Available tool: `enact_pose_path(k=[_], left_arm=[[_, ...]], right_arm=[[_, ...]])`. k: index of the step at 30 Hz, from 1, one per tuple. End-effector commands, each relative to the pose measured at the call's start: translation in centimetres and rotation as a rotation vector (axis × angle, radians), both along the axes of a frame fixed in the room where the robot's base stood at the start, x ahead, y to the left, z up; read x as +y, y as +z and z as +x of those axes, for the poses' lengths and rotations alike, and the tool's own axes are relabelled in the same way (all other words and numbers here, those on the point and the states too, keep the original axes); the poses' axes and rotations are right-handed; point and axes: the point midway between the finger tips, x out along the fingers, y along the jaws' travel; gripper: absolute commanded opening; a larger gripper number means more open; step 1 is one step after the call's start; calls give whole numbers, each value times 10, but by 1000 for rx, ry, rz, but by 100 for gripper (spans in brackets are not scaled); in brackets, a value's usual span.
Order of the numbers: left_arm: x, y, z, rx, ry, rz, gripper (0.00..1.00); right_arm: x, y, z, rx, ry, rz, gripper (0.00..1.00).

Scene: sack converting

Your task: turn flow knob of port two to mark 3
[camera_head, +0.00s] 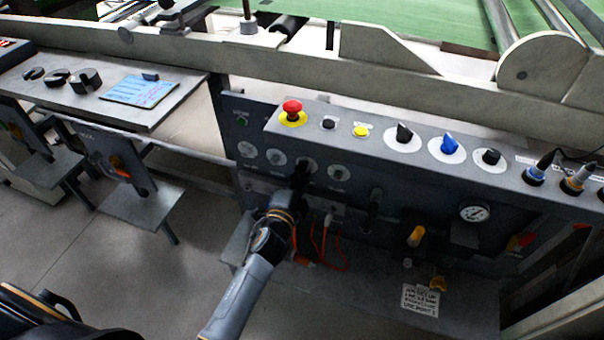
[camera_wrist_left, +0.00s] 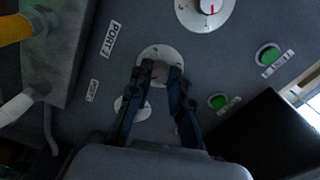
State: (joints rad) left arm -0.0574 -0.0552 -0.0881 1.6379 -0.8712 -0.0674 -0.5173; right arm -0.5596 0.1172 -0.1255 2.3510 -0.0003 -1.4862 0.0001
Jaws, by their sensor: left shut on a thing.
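My left gripper (camera_head: 301,172) reaches the front panel (camera_head: 262,185) below the grey control ledge. In the left wrist view its two dark fingers (camera_wrist_left: 160,71) are shut on the small flow knob, one on each side. The knob sits at the middle of a white round dial (camera_wrist_left: 151,52), beside a label that seems to read PORT 2 (camera_wrist_left: 110,39). A red pointer mark shows between the fingers. The fingers hide much of the knob and dial, and the scale numbers are too small to read. My right gripper is not in view.
Other white dials (camera_head: 276,157) flank this one. A larger dial (camera_wrist_left: 187,12) and green buttons (camera_wrist_left: 268,56) show near the fingers. Above, the ledge carries a red emergency stop (camera_head: 292,107) and a blue selector (camera_head: 449,143). Orange cables (camera_head: 330,262) hang right of my arm.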

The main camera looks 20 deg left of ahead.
Motion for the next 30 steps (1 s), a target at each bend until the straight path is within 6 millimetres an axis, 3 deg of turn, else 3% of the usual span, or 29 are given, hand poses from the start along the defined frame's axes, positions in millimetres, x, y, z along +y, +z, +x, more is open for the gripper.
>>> enact_pose_path(k=[20, 21, 24, 30], left_arm=[[-1, 1, 0, -4, -1, 61, 0], [-1, 1, 0, -4, -1, 61, 26], [-1, 1, 0, -4, -1, 60, 43], [-1, 0, 0, -3, -1, 60, 43]], right_arm=[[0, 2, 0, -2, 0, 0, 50], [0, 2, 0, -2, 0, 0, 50], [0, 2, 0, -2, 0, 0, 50], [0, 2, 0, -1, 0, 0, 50]])
